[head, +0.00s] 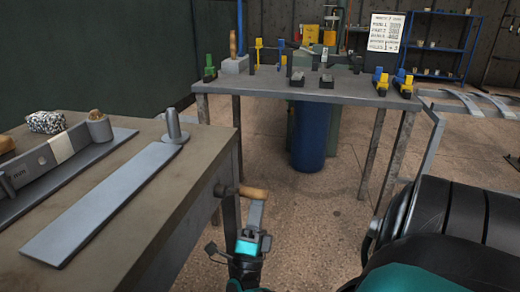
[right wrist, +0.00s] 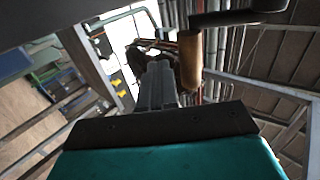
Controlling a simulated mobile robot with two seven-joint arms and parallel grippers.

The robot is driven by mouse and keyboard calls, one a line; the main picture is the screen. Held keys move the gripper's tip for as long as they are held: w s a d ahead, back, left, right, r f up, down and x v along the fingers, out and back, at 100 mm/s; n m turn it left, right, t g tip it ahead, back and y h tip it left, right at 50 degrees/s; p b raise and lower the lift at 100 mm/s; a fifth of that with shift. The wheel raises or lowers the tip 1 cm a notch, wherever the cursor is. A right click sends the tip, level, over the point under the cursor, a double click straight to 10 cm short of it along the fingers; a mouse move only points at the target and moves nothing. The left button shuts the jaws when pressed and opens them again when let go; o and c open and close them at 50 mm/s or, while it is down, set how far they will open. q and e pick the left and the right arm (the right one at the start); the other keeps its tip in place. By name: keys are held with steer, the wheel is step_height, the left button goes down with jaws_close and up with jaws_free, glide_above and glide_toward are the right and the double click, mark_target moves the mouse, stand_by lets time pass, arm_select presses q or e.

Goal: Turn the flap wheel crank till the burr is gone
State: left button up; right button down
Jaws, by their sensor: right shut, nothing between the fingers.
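A crank with a wooden handle (head: 253,193) sticks out from the right side of the near bench. The handle also shows in the right wrist view (right wrist: 189,62), hanging from a dark crank arm (right wrist: 240,17). My right gripper (head: 257,205) is just below the handle in the head view. In the right wrist view its fingers (right wrist: 157,72) are together, beside the handle on its left, with nothing between them. I cannot tell whether they touch it. A tan-topped cylinder (head: 98,124) stands on the bench; I cannot tell if it is the flap wheel. No burr can be made out. My left gripper is not in view.
On the near bench (head: 205,150) lie a flat grey bar (head: 105,200) with an upright post (head: 172,122) and a long grey part with a pale band (head: 60,147). A farther table (head: 340,94) holds clamps and small parts. A blue barrel (head: 312,140) stands beneath it.

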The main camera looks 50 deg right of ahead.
step_height(320, 180, down, 6)
stand_by(0.4)
